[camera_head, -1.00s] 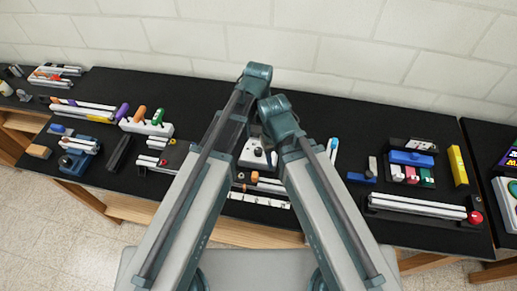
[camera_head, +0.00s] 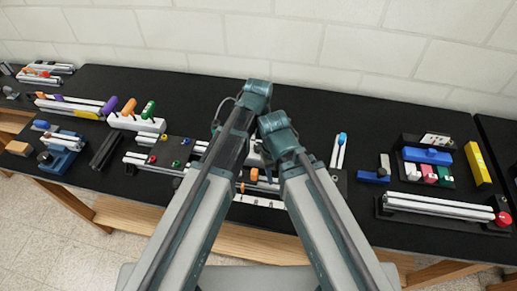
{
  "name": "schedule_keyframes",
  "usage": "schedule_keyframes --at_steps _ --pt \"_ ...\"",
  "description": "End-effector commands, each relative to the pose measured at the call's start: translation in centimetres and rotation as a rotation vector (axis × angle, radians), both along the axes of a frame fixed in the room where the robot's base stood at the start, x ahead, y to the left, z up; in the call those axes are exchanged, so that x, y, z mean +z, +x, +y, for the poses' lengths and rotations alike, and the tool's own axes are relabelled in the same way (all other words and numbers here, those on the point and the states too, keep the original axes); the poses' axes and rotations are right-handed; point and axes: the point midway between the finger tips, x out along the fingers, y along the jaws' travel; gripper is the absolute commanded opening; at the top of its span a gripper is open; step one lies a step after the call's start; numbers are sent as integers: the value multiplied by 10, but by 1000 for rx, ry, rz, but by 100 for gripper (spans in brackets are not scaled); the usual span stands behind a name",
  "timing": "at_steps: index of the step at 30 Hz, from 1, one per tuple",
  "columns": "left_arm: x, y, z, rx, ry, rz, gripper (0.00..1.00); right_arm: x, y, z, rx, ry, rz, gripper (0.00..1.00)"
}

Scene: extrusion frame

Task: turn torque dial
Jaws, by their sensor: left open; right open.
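I cannot tell for certain which part is the torque dial. A white block (camera_head: 254,157) stands mid-bench, mostly hidden behind my two arms; only a piece shows between them. A blue fixture (camera_head: 63,148) with a grey round knob (camera_head: 45,157) stands at the left. My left arm's upper joint is higher in the picture than my right one's, and both arms cross over the middle of the bench. Both grippers are hidden behind the arm links, so what they are near does not show.
At the right are a blue block (camera_head: 427,156), a yellow bar (camera_head: 477,164) and a red ball (camera_head: 503,219).

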Motion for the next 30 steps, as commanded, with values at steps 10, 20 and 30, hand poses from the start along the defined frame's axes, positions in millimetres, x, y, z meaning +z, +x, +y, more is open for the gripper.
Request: schedule_keyframes --at_steps 10,20,30 --pt "-6 0 0 0 0 0 72 -6 0 0 -1 0 0 50" --pt "-6 0 0 0 0 0 16 -6 0 0 -1 0 0 50" --pt "-6 0 0 -13 0 0 0 -6 0 0 -1 0 0 50"
